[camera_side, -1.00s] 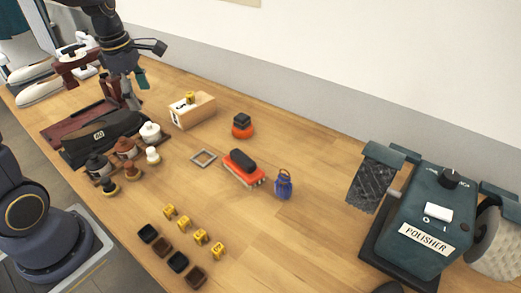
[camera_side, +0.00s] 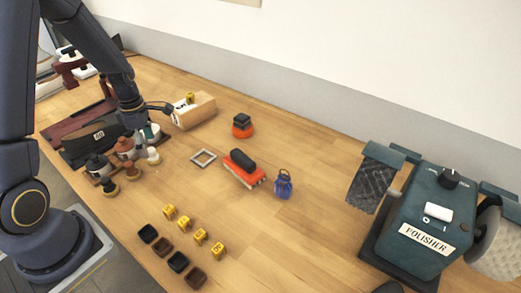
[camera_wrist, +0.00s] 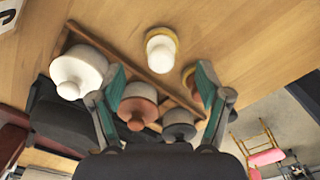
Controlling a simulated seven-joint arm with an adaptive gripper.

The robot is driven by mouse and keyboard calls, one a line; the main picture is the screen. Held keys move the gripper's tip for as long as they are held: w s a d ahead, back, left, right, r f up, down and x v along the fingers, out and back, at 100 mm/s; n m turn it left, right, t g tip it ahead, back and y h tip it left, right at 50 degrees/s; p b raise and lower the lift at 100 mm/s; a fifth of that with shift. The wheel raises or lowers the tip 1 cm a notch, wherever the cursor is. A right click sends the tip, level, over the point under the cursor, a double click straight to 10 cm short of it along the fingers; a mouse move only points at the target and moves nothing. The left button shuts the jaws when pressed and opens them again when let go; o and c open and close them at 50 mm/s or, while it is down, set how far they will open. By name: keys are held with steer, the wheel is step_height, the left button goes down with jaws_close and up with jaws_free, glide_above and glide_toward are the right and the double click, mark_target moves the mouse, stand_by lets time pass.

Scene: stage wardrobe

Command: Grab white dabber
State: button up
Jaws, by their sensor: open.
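The white dabber (camera_side: 153,156) stands on the wooden table in front of the row of lidded pots. In the wrist view the white dabber (camera_wrist: 160,50) has a pale knob and a yellowish rim, and lies just beyond my fingertips, between them from side to side. My gripper (camera_wrist: 158,84) is open and empty, its two green-padded fingers spread. In the side view my gripper (camera_side: 147,131) hangs low over the white-lidded pot, partly hiding it, behind and apart from the dabber.
The white pot (camera_wrist: 80,72), a brown pot (camera_wrist: 137,107) and a grey pot (camera_wrist: 179,125) stand in a wooden rack. A brown dabber shows partly behind my right finger. A wooden box (camera_side: 194,111) stands close to the right.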

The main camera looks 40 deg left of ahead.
mark_target(150, 149)
steer(key=f, duration=0.4)
steer(key=shift+w+d+f, duration=0.1)
steer(key=shift+d+f, duration=0.1)
steer(key=shift+f, duration=0.1)
steer(key=shift+c, duration=0.3)
steer(key=c, duration=1)
steer(key=shift+r, duration=0.1)
